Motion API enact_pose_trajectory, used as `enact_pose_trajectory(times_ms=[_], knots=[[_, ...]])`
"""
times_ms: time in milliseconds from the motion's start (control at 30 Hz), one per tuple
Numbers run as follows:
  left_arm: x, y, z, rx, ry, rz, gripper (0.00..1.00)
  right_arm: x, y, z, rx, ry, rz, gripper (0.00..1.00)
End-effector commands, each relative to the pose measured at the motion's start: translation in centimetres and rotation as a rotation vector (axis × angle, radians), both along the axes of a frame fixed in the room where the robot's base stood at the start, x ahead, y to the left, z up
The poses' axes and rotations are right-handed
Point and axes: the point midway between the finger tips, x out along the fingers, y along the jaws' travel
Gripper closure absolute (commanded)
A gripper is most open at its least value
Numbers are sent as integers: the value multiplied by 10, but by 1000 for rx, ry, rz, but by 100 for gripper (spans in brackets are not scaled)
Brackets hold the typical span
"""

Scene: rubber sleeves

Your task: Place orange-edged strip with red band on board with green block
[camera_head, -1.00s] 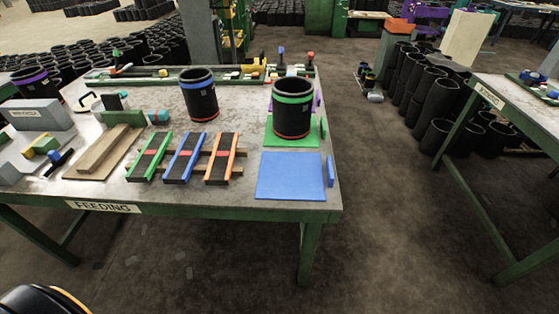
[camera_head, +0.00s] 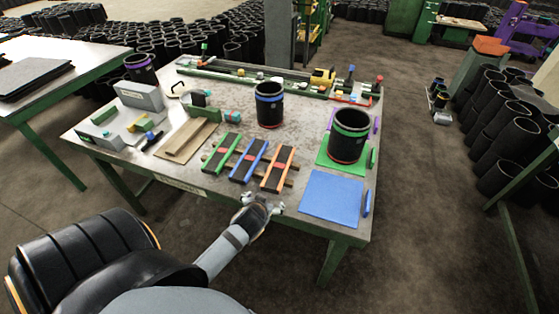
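The orange-edged dark strip (camera_head: 278,170) with a red band across it lies rightmost of three strips on a wooden rack near the table's front edge. The green board (camera_head: 326,155) lies to its right, with a green block (camera_head: 371,158) at its right edge. A black sleeve (camera_head: 348,138) with a green band stands upright over this board and hides much of it. My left gripper (camera_head: 260,203) is at the table's front edge, just in front of the strips. Its fingers look apart and empty. My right gripper is not in view.
A green-edged strip (camera_head: 223,153) and a blue-edged strip (camera_head: 249,161) lie left of the orange one. A blue board (camera_head: 331,198) with a blue block (camera_head: 366,202) lies at the front right corner. A blue-banded sleeve (camera_head: 269,105) stands behind the strips.

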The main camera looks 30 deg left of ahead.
Motion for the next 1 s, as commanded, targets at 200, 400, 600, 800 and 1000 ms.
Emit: enact_pose_trajectory(times_ms=[200, 400, 600, 800, 1000], knots=[[45, 16, 15, 0, -244, 3, 8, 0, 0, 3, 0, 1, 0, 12], [66, 16, 24, -25, -371, -33, 8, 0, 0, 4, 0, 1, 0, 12], [76, 19, 23, -30, -383, -37, 8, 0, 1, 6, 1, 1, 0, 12], [106, 28, 10, -29, -381, -36, 8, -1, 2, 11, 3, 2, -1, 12], [114, 31, 4, -30, -380, -37, 8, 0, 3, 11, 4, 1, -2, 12]])
